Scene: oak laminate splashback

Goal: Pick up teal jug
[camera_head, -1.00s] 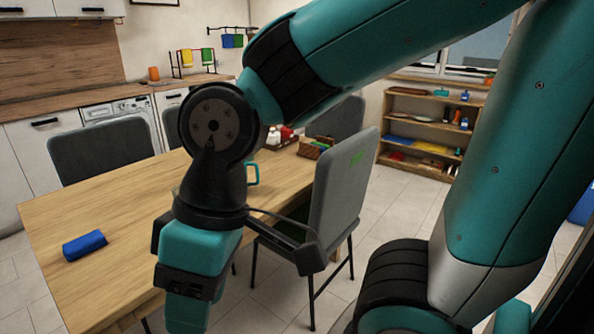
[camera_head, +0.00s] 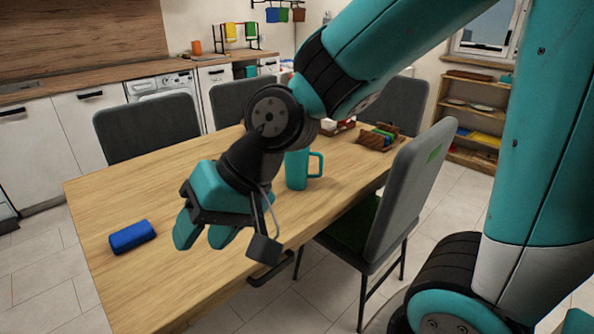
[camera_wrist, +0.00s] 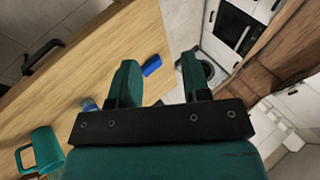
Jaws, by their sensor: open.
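The teal jug (camera_head: 297,172) stands upright on the wooden table (camera_head: 120,205), with its handle to the right; my arm hides part of its upper left. In the wrist view the jug (camera_wrist: 44,150) shows at the lower left, outside the jaws. My gripper (camera_head: 205,240) is open and empty, in front of and to the left of the jug in the head view, apart from it. In the wrist view, my gripper's two teal fingers (camera_wrist: 160,78) stand apart.
A blue object (camera_head: 132,237) lies at the table's left. A wooden tray (camera_head: 372,142) with small items stands at the table's far right. Grey chairs (camera_head: 150,132) line the back, and another grey chair (camera_head: 405,195) stands at the right side. The table's left middle is clear.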

